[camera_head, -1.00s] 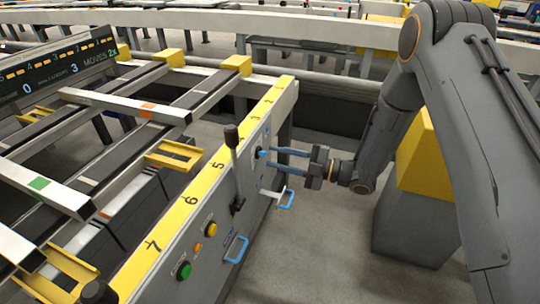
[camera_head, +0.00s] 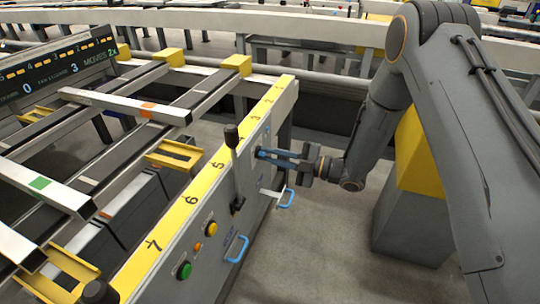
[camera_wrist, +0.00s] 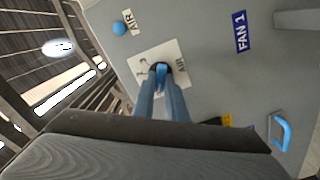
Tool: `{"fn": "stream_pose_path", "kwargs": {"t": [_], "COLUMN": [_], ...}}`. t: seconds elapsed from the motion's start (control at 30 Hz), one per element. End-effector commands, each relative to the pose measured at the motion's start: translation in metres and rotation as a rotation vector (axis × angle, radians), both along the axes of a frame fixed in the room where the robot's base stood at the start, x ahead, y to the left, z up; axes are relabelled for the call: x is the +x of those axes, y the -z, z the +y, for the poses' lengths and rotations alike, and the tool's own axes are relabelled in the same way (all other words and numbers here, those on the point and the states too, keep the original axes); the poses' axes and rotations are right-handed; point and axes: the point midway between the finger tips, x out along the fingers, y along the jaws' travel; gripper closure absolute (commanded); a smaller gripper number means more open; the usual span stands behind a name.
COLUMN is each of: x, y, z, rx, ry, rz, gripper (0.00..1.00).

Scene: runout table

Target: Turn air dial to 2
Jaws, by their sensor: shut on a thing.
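The air dial (camera_wrist: 160,68) is a small blue knob on a white marked plate (camera_wrist: 178,50) on the grey panel, in the wrist view. The plate's markings are too small to read surely. My gripper (camera_wrist: 160,74) is shut on the dial, its two blue fingers at the knob's sides, which hide part of it. In the head view my gripper (camera_head: 260,153) reaches the panel from the right, and its fingers hide the dial.
An upright lever with a black knob (camera_head: 231,134) stands left of my fingers. A blue handle (camera_head: 287,198) is below them. Green (camera_head: 184,270) and orange (camera_head: 211,229) buttons sit lower left. Open floor lies right of the panel.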

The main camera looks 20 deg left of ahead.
Motion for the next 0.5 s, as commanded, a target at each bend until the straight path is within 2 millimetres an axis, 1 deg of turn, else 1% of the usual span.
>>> {"fn": "stream_pose_path", "kwargs": {"t": [0.27, 0.5], "x": [0.0001, 0.0006], "y": [-0.0002, -0.0008], "z": [-0.0003, -0.0005], "rx": [0.009, 0.024], "ry": [0.000, 0.001], "rz": [0.109, 0.306], "gripper": [1.00, 1.00]}}
